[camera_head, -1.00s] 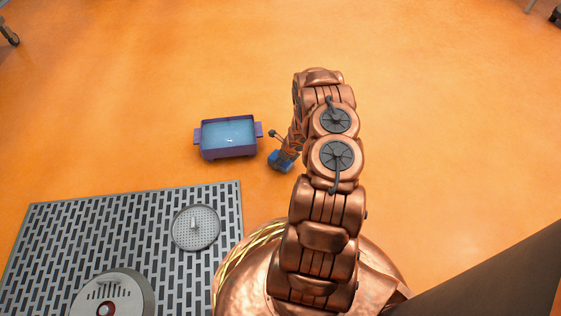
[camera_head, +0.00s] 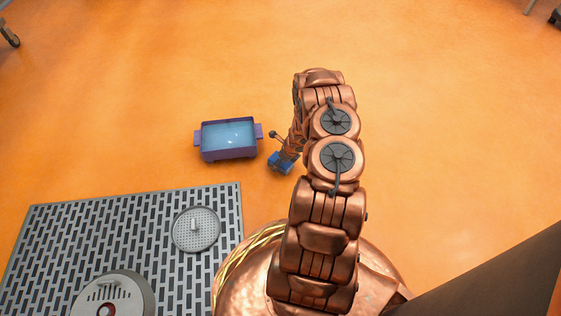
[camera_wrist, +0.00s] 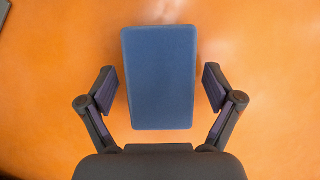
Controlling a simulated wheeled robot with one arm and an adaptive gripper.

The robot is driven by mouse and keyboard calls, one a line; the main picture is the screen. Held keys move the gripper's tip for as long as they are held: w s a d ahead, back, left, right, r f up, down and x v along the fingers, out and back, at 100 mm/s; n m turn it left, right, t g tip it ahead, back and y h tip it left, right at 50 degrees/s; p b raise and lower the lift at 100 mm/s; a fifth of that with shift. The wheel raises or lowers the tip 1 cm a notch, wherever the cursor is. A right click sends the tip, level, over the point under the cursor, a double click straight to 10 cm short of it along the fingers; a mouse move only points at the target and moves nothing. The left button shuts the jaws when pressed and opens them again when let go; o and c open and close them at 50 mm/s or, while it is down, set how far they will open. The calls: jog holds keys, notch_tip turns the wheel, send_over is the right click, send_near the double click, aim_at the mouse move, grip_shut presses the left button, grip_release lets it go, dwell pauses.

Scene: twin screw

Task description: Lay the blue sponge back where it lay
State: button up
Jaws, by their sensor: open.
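The blue sponge (camera_wrist: 160,75) lies flat on the orange surface in the wrist view, between the fingers of my gripper (camera_wrist: 160,90). The fingers are open, with a gap on each side of the sponge, and do not touch it. In the head view the sponge (camera_head: 279,163) shows as a small blue block right of the purple tub, and my arm covers part of it. My gripper (camera_head: 287,154) is right over it there, mostly hidden by my arm.
A purple tub (camera_head: 229,154) with light blue water stands just left of the sponge. A grey slotted grate (camera_head: 100,215) with a round perforated disc (camera_head: 196,229) and a round grey lid (camera_head: 110,300) lies at the lower left.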

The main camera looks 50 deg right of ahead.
jog(key=p+v, duration=0.3)
jog(key=v, duration=0.8)
jog(key=shift+d+r+p, duration=0.1)
jog(key=shift+r+p, duration=0.15)
jog(key=shift+p, duration=0.15)
jog(key=w+d+r+m+g+h, duration=0.1)
jog(key=d+r+m+h, duration=0.2)
jog(key=r+m, duration=0.35)
jog(key=w+d+r+m+h, duration=0.2)
jog(key=r+m, duration=0.2)
jog(key=r, duration=0.6)
jog(key=s+a+r+m+g+h, duration=0.1)
jog(key=s+a+r+m, duration=0.15)
jog(key=r+m, duration=0.3)
jog(key=s+a+r+m+g+h, duration=0.1)
jog(key=a+r+m, duration=0.25)
jog(key=r, duration=0.35)
jog(key=s+a+r+m+g+y, duration=0.1)
jog(key=s+a+m, duration=0.5)
jog(key=a, duration=0.6)
jog(key=s+a+r+m+g+y, duration=0.2)
jog(key=s+a+r+m, duration=0.4)
jog(key=s+a, duration=0.4)
jog(key=s+a+r+m+g+y, duration=0.1)
jog(key=s+a+r+m+y, duration=0.2)
jog(key=a, duration=1.2)
jog(key=s+r+m, duration=0.1)
jog(key=s+m, duration=0.2)
jog(key=s, duration=0.2)
jog(key=shift+s+a, duration=0.2)
